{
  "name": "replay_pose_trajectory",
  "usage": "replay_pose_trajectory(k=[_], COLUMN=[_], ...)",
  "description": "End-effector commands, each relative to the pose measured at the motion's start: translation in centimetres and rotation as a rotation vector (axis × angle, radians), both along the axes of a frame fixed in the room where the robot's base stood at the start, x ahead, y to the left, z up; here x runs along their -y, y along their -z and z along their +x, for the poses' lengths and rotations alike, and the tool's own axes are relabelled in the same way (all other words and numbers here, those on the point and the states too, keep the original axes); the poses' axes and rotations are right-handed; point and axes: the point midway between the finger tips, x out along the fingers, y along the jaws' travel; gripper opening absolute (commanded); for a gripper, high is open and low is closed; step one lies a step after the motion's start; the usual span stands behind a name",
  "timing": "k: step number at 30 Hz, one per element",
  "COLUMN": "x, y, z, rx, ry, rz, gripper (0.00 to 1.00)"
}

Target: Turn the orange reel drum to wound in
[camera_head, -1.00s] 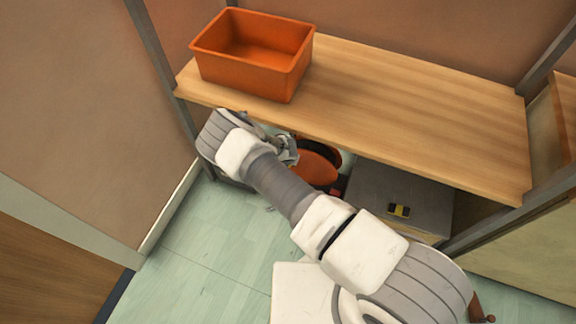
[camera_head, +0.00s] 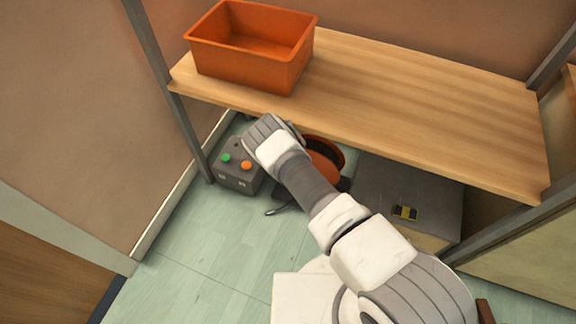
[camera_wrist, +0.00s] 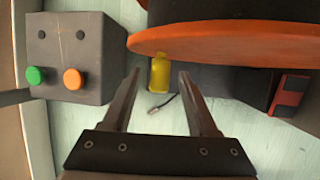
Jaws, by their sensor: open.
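The orange reel drum (camera_head: 328,162) stands on the floor under the wooden shelf, partly hidden behind my arm in the head view. In the wrist view its orange flange (camera_wrist: 230,38) crosses the top right, with a dark core beyond it. A yellow part (camera_wrist: 159,73) sits just below the flange edge. My gripper (camera_wrist: 157,78) is open, its two dark fingers apart with nothing held between them. The fingertips point toward the flange's left part and the yellow part; I cannot tell whether they touch. In the head view the fingers are hidden by my wrist.
A grey box with green and orange buttons (camera_head: 238,165) stands left of the drum. A red switch (camera_wrist: 290,92) is at the wrist view's right. A cable end (camera_wrist: 158,106) lies on the floor. A grey case (camera_head: 408,190) is right; an orange bin (camera_head: 290,75) sits on the shelf (camera_head: 430,110).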

Motion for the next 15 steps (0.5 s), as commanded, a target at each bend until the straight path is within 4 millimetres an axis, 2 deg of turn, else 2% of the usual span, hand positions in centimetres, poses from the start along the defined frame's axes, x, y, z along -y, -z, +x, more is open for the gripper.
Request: replay_pose_trajectory(k=[3, 13, 15], x=[0.01, 0.02, 0.03], y=[-0.03, -0.02, -0.02], z=[-0.02, -0.02, -0.02], rx=[0.000, 0.000, 0.000], ry=[0.000, 0.000, 0.000], rz=[0.000, 0.000, 0.000], gripper=[0.59, 0.00, 0.00])
